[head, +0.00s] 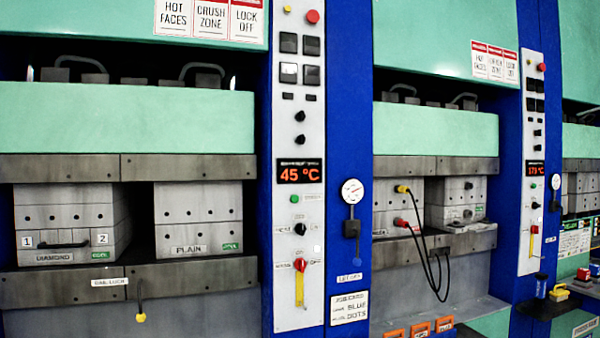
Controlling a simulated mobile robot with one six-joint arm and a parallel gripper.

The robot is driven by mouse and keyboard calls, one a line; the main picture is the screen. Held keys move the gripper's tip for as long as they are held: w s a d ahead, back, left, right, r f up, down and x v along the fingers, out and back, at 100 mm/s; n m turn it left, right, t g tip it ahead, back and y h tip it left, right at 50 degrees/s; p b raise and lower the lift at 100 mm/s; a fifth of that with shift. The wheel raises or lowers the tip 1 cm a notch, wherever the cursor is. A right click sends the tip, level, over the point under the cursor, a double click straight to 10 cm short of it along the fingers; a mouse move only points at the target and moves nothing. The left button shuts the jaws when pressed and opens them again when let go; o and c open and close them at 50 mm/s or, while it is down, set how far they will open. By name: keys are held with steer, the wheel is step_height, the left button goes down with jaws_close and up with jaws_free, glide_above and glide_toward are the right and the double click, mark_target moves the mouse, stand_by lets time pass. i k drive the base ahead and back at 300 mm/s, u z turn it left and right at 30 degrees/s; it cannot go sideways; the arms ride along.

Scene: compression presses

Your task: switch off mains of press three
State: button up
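Two white control panels show in the head view. The nearer panel (298,150) has a display reading 45 °C and, near its bottom, a red rotary switch (300,265) with a yellow strip hanging below it. The farther panel (533,160) on the right has a display that seems to read 173 °C and a similar red switch (534,230) with a yellow strip below. I cannot read a press number on either panel, so I cannot tell which is press three. The exact switch positions are too small to tell. My gripper is not in view.
The left press holds steel mould blocks labelled DIAMOND (68,232) and PLAIN (198,220). A gauge (352,191) is on the blue column beside the nearer panel. Black cables (428,250) hang from the middle press. Orange items (420,329) lie below it. Another press shows partly at right.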

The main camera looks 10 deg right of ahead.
mark_target(300, 264)
steer(key=k, duration=1.35)
steer(key=u, duration=0.2)
steer(key=i, duration=1.9)
steer(key=z, duration=0.35)
